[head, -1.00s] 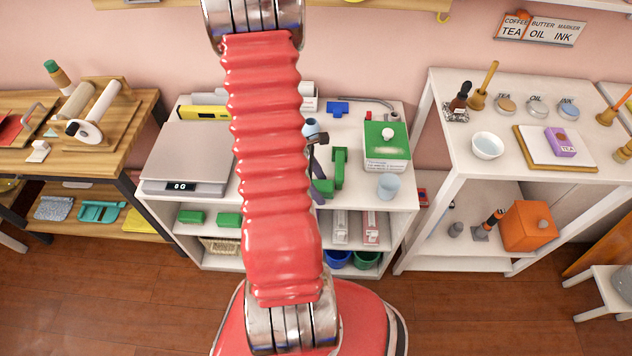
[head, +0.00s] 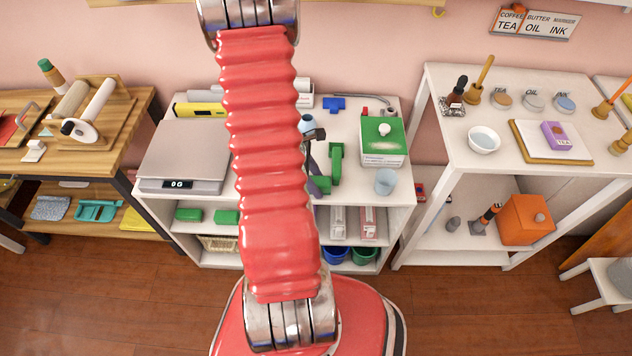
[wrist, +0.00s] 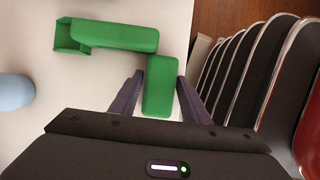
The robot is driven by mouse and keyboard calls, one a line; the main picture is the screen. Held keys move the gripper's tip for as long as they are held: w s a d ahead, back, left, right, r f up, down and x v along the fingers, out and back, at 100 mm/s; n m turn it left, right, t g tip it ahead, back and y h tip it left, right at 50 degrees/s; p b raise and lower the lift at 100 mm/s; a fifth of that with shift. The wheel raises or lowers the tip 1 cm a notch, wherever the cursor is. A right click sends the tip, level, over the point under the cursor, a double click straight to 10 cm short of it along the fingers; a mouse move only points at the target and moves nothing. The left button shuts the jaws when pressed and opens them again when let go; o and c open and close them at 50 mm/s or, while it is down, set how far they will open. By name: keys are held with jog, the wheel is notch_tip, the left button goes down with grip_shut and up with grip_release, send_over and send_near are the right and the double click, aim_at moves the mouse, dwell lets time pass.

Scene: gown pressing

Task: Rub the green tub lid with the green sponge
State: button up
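The green sponge (wrist: 160,85) is a plain green block between the purple fingers of my gripper (wrist: 160,77) in the wrist view. A thin gap seems to show on the left; I cannot tell whether both fingers press on it. In the head view the sponge (head: 321,186) is partly hidden near the white shelf's front edge, with my gripper (head: 314,168) at it. The lid is outside the wrist view.
A green bracket-shaped object (wrist: 120,36) lies close to the sponge, also seen in the head view (head: 337,163). A pale blue cup (head: 385,182) stands in front of the tub. A blue rounded thing (wrist: 14,92) is beyond my gripper. A scale (head: 185,152) fills the shelf's left.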

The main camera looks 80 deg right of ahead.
aim_at(316, 180)
jog(key=shift+r, duration=0.1)
dwell(0.6)
jog(key=shift+r, duration=0.7)
jog(key=shift+r, duration=0.1)
jog(key=shift+c, duration=0.6)
jog(key=c, duration=0.7)
jog(key=shift+c, duration=0.2)
jog(key=shift+r, duration=3)
